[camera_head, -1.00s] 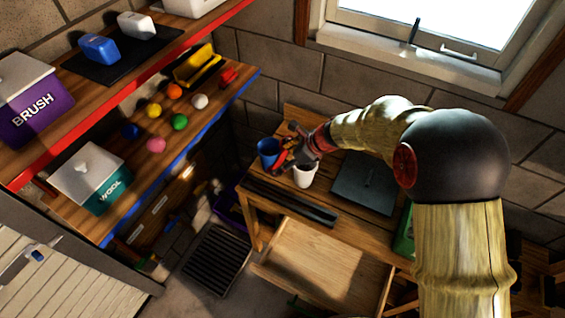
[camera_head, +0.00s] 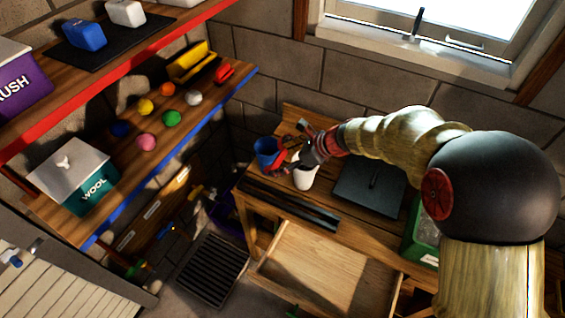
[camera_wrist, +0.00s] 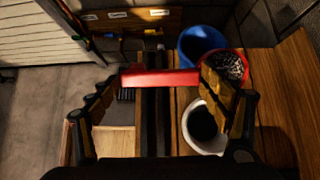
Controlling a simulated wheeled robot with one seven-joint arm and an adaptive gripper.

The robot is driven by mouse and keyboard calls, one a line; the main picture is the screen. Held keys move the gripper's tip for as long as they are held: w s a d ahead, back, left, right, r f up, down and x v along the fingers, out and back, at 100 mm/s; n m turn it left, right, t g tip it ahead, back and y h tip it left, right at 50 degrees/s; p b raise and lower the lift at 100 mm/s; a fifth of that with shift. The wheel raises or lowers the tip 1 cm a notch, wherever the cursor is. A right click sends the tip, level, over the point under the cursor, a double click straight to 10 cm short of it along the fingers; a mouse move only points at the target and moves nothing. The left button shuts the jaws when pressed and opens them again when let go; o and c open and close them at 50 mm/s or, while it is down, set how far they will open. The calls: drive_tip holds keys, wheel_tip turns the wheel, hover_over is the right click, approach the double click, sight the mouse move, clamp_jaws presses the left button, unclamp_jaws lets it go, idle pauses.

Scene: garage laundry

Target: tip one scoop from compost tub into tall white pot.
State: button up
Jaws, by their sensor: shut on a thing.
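My gripper (camera_wrist: 160,95) is shut on the red handle of a scoop (camera_wrist: 160,78). The scoop's round red bowl (camera_wrist: 243,57) holds dark, speckled material and looks level in the wrist view. The tall white pot (camera_wrist: 190,128), with a dark inside, stands just below the bowl in that picture. The white pot also shows in the head view (camera_head: 306,178), with my gripper (camera_head: 288,160) above and beside it. The scoop is hard to make out there. A green tub (camera_head: 412,246) with greyish contents, possibly the compost tub, is at the right, partly hidden by my arm.
A blue pot (camera_head: 268,155) stands left of the white pot. Dark bars (camera_head: 290,205) lie along the bench front, and a dark flat panel (camera_head: 368,185) lies to the right. A wooden drawer (camera_head: 310,275) stands open below. Shelves with coloured balls (camera_head: 172,118) are at left.

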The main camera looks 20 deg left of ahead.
drive_tip(key=shift+d+f+t+y+b, duration=0.2)
drive_tip(key=shift+y+b, duration=0.55)
drive_tip(key=shift+b, duration=1.85)
drive_tip(key=shift+d+r+y+b, duration=0.1)
drive_tip(key=shift+d+y+b, duration=0.4)
drive_tip(key=shift+b, duration=2.1)
drive_tip(key=shift+d+f+t+y+b, duration=0.15)
drive_tip(key=shift+y+b, duration=0.8)
drive_tip(key=shift+b, duration=1.65)
drive_tip(key=shift+s+d+r+y+b, duration=0.15)
drive_tip(key=shift+y+b, duration=0.35)
drive_tip(key=shift+b, duration=0.4)
wheel_tip(320, 180, up, 6)
drive_tip(key=p, duration=0.2)
